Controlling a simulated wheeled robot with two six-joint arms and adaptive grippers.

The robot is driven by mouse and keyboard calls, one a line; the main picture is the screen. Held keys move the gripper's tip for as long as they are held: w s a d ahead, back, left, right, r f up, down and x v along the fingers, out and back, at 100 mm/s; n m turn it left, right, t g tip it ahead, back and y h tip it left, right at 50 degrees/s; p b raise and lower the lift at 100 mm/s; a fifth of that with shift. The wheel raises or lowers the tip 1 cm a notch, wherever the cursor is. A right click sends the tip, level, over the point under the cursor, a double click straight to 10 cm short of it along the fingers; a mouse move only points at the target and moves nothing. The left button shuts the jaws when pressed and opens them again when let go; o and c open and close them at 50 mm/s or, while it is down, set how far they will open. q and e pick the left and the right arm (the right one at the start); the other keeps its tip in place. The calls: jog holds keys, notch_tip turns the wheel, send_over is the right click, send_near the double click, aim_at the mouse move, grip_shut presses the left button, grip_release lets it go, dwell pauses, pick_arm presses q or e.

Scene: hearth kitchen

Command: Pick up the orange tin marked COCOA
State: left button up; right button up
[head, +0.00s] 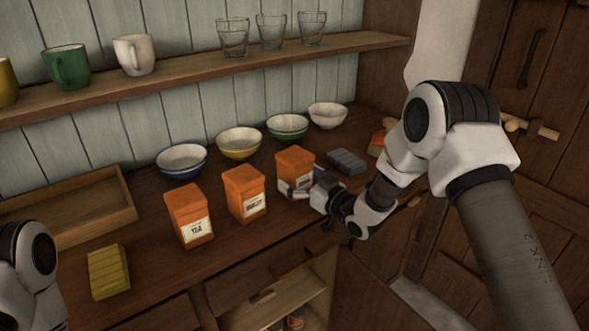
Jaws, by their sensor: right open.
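Three orange tins stand in a row on the wooden counter. The left tin (188,215) has a label that reads TEA. The middle tin (245,192) has a label too small to read surely. The right tin (294,161) has its label partly hidden by my gripper, so I cannot read COCOA on it. My right gripper (301,187) is open at the lower front of the right tin, with its fingers close to it; I cannot tell whether they touch. My left arm shows at the lower left, but its gripper is out of view.
Several bowls (239,142) stand behind the tins. A grey ridged block (346,161) lies right of the right tin. A wooden tray (120,193) and a yellow block (108,270) are at left. A shelf (190,81) with mugs and glasses hangs above. An open cupboard is below.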

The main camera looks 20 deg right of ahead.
jog(key=shift+f+x, duration=0.2)
jog(key=shift+x, duration=0.65)
jog(key=shift+s+r, duration=0.1)
jog(key=shift+s, duration=0.05)
jog(key=shift+c, duration=1.3)
jog(key=c, duration=1.3)
